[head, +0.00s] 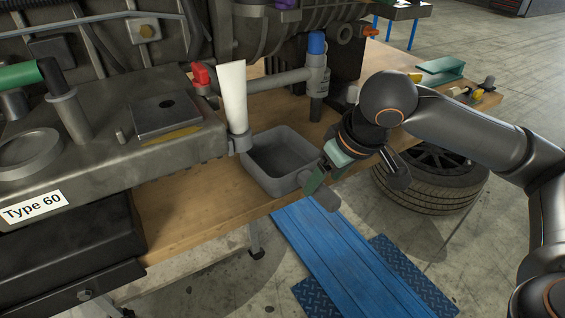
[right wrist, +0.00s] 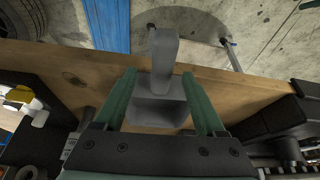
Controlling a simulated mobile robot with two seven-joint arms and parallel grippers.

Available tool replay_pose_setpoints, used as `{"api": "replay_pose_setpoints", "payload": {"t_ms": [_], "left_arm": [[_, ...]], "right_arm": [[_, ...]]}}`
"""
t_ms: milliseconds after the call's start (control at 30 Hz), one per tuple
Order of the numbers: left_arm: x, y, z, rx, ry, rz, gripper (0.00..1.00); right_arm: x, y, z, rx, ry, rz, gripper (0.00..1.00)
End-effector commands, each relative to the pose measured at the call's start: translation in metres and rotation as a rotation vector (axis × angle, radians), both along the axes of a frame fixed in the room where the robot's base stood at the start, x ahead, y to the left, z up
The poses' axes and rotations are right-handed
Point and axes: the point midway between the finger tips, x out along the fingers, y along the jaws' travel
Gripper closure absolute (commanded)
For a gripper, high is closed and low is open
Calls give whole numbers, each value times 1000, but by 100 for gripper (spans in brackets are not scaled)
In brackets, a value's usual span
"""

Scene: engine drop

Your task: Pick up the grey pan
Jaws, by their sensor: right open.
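The grey pan (head: 262,160) is a square, deep, open box near the front edge of the wooden table, below the engine. My right gripper (head: 322,175) is at the pan's right front corner, with its green fingers pointing down. A grey piece beside the fingers looks like the pan's handle. In the right wrist view, my right gripper (right wrist: 162,105) is open, with one green finger on each side of the grey pan (right wrist: 160,112) and its upright-looking handle (right wrist: 165,55). I cannot tell whether the fingers touch it. My left gripper is not in view.
The engine (head: 110,100) fills the left and back of the table (head: 190,205). A white funnel-like tube (head: 233,95) stands just behind the pan, and a blue-capped part (head: 317,75) is close by.

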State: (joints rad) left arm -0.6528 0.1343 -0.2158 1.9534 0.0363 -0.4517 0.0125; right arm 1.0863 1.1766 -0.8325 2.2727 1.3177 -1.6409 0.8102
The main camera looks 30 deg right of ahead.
Motion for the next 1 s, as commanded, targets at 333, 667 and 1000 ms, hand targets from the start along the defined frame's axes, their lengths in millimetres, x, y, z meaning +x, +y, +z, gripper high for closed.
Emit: {"api": "replay_pose_setpoints", "payload": {"t_ms": [333, 667, 1000], "left_arm": [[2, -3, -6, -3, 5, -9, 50], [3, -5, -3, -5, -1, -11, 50], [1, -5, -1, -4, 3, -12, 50]], "right_arm": [[21, 6, -37, 0, 0, 0, 28], [21, 6, -37, 0, 0, 0, 28], [21, 6, -39, 2, 1, 1, 28]]}}
